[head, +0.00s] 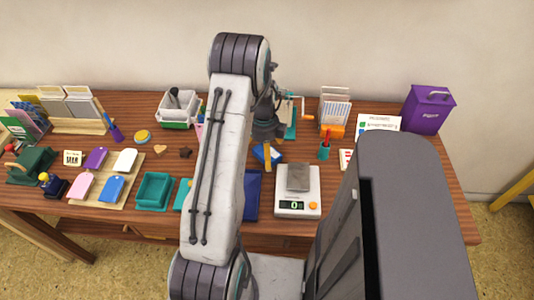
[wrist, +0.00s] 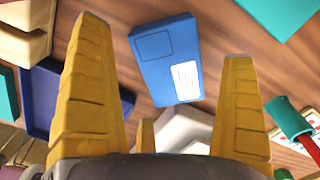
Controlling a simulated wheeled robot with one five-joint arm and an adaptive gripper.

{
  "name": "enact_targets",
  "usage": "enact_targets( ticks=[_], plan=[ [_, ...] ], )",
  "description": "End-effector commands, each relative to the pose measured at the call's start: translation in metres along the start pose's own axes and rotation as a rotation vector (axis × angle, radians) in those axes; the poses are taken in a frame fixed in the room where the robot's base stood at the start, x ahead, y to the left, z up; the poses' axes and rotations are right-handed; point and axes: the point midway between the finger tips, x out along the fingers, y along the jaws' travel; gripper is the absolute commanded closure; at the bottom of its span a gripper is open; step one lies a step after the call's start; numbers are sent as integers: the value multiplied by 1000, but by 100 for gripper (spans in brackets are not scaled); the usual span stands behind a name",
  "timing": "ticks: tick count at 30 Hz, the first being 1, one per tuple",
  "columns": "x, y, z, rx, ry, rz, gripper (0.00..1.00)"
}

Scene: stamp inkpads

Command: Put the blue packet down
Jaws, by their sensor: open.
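The blue packet (wrist: 157,52) has a white label and lies on the wooden table. In the wrist view it sits at the upper middle, between and just beyond the fingertips, with no finger seen pressing on it. In the head view the packet (head: 275,156) shows only in part, beside my arm and under my gripper. My gripper (wrist: 165,45) has its yellow fingers spread wide and is empty. In the head view my gripper (head: 267,151) points down over the table, close to the packet.
A dark blue tray (head: 252,205) lies left of the scale, partly behind my arm. A teal tray (head: 155,190) is further left.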

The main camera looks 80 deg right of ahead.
Motion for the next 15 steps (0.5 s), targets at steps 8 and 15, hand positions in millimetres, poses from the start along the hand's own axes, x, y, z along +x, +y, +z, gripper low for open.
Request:
enact_targets(
  ticks=[8, 15],
  plan=[
    [17, 0, 0, -1, 0, 0, 0],
    [17, 0, 0, -1, -1, -1, 3]
  ],
)
